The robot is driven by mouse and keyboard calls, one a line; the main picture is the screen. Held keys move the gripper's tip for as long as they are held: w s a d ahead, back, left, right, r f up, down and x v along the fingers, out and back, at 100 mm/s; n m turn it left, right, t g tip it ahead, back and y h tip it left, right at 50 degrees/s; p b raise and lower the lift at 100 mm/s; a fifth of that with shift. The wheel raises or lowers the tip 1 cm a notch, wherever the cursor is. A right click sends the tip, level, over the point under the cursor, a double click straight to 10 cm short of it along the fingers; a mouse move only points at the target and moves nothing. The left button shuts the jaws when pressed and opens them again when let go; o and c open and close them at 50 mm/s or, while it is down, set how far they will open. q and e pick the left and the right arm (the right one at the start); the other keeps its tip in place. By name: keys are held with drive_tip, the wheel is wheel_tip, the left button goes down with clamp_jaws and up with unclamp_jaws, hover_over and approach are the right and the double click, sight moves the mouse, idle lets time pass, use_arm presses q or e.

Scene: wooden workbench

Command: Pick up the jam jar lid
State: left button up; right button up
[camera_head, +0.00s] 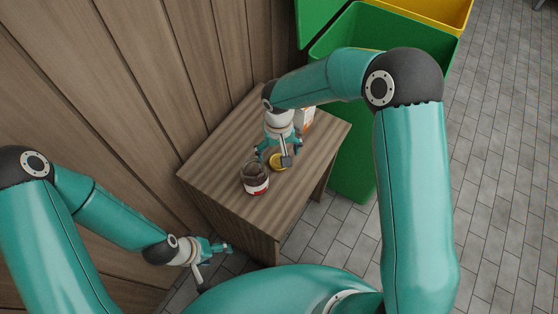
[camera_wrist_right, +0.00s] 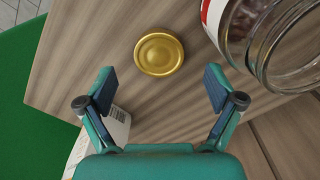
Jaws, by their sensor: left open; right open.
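The jam jar lid (camera_wrist_right: 159,54) is a round gold disc lying flat on the wooden workbench (camera_wrist_right: 60,60). In the head view the lid (camera_head: 277,161) is partly hidden by my right gripper (camera_head: 273,157), which is over it. In the right wrist view my right gripper (camera_wrist_right: 160,88) is open and empty, with the lid ahead of and between its fingers, apart from both. An open glass jam jar (camera_head: 254,178) with a red and white label stands beside the lid; it also shows in the right wrist view (camera_wrist_right: 262,45). My left gripper (camera_head: 217,260) is open and empty, low and off the bench.
A carton (camera_head: 307,118) stands on the bench behind my right gripper. Green (camera_head: 350,176) and yellow (camera_head: 440,12) bins stand beyond the bench. A wooden plank wall (camera_head: 130,80) borders it on the left. The bench's front part is clear.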

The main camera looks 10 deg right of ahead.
sight(279, 162)
drive_tip(key=shift+f, duration=1.45)
drive_tip(key=c, duration=0.8)
drive_tip(key=shift+r, duration=0.15)
